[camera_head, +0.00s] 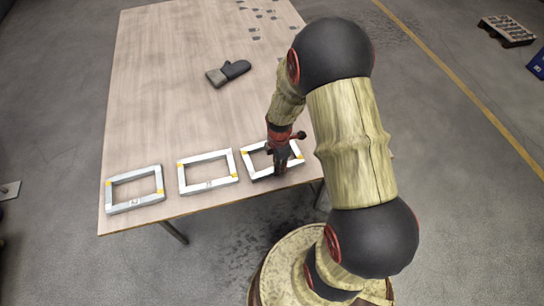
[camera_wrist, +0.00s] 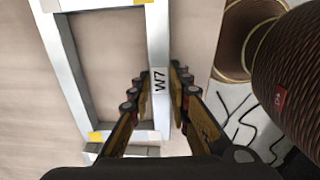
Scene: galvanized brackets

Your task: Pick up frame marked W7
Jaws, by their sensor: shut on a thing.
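The frame marked W7 (camera_wrist: 158,45) shows in the wrist view as a silver rectangular frame with yellow patches, its black W7 label facing the camera. In the head view it is the rightmost frame (camera_head: 252,149) at the near right part of the table. My gripper (camera_wrist: 160,82) is shut on the labelled bar, one finger on each side of it. In the head view my gripper (camera_head: 279,165) reaches down at the near bar of this frame and hides part of it. I cannot tell whether the frame is touching the table or slightly raised.
Two similar frames, a middle one (camera_head: 207,187) and a left one (camera_head: 135,206), lie in a row on the wooden table (camera_head: 160,90). A dark oven mitt (camera_head: 228,73) lies farther back. The table's middle is mostly clear.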

